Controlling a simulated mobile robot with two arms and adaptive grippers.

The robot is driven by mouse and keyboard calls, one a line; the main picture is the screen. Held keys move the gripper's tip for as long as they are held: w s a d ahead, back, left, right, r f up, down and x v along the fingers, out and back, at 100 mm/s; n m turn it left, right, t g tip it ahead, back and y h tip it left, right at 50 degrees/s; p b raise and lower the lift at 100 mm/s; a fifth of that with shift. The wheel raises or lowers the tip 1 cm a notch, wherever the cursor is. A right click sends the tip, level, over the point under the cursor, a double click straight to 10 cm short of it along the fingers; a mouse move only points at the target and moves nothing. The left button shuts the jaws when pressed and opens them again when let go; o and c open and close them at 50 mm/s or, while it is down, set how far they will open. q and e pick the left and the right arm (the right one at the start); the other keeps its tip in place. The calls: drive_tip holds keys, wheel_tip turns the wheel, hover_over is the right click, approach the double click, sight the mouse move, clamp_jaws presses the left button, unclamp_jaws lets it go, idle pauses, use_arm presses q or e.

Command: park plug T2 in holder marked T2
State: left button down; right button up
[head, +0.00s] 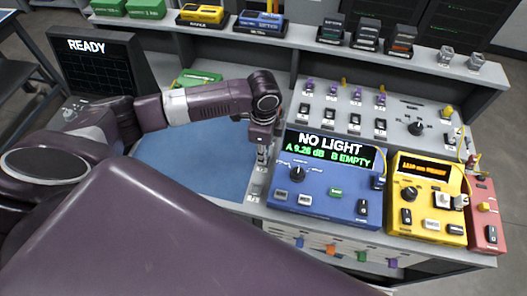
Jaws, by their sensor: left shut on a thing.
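My left gripper (262,155) points down at the right edge of the blue mat, just left of the blue meter. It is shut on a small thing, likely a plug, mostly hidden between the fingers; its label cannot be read. A narrow grey strip (256,188) with small fittings lies right below the fingertips. Whether the held thing touches it cannot be told. No T2 mark can be made out on any holder. My right gripper is not in view.
The blue meter (318,205) reads "NO LIGHT, A 9.26 dB, B EMPTY". A yellow meter (428,222) and a red box (484,215) stand to its right. A grey panel (375,110) with switches rises behind. The blue mat (190,160) is largely clear.

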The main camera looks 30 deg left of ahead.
use_arm(q)
drive_tip(key=shift+f, duration=0.2)
drive_tip(key=c, duration=1.7)
unclamp_jaws()
drive_tip(key=shift+o, duration=0.2)
drive_tip(key=shift+r, duration=0.1)
wheel_tip(320, 180, up, 12)
